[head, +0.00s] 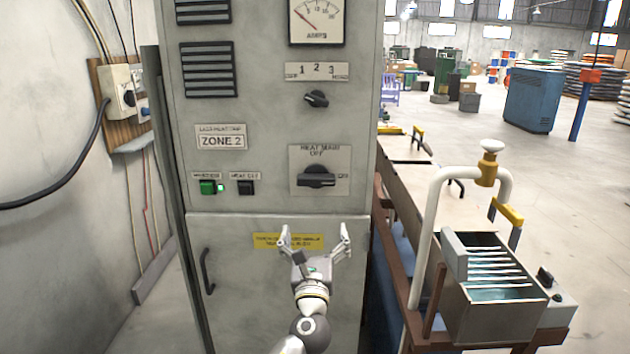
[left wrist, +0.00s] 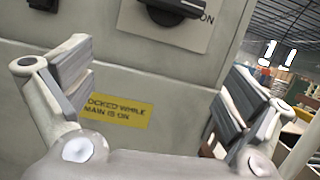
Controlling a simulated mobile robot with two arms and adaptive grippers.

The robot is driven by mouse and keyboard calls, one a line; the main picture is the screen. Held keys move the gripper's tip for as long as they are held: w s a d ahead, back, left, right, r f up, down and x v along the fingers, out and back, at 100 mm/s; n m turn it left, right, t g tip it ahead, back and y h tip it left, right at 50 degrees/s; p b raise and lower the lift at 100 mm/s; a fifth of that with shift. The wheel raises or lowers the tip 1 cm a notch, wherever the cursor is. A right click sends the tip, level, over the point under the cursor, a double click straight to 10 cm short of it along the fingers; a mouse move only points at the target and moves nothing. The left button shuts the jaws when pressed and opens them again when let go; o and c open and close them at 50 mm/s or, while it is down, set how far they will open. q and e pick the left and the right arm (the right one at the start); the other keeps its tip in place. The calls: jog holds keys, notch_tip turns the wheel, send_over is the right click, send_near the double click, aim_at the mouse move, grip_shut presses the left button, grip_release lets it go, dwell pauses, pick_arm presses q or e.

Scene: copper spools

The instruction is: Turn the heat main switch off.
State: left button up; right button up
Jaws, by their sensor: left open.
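The heat main switch (head: 316,178) is a black rotary knob on a light plate on the grey cabinet front, with OFF above it and ON to its right. Its handle lies about level, toward the ON side. In the left wrist view, the knob (left wrist: 178,10) shows at the top edge, partly cut off. My left gripper (head: 314,236) is open and empty, below the switch and in front of the yellow label (head: 288,241). Its two fingers (left wrist: 155,90) stand wide apart in the left wrist view, touching nothing that I can see. My right gripper is not in view.
A green lit button (head: 209,187) and a black button (head: 246,188) sit left of the switch. A selector knob (head: 316,99) is above it. A door handle (head: 207,271) is lower left. A trough with pipework (head: 437,230) stands close on the right.

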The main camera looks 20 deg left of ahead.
pick_arm(q)
jog(key=t, duration=0.1)
send_near(316, 185)
jog(key=shift+m+y, duration=0.3)
jog(key=shift+m, duration=0.1)
jog(key=p+x, duration=0.1)
jog(key=x, duration=0.8)
jog(key=shift+d, duration=0.2)
jog(key=shift+x, duration=0.8)
jog(key=shift+f, duration=0.1)
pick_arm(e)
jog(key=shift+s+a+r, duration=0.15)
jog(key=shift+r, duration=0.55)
pick_arm(q)
jog(key=shift+c, duration=0.9)
jog(key=c, duration=0.8)
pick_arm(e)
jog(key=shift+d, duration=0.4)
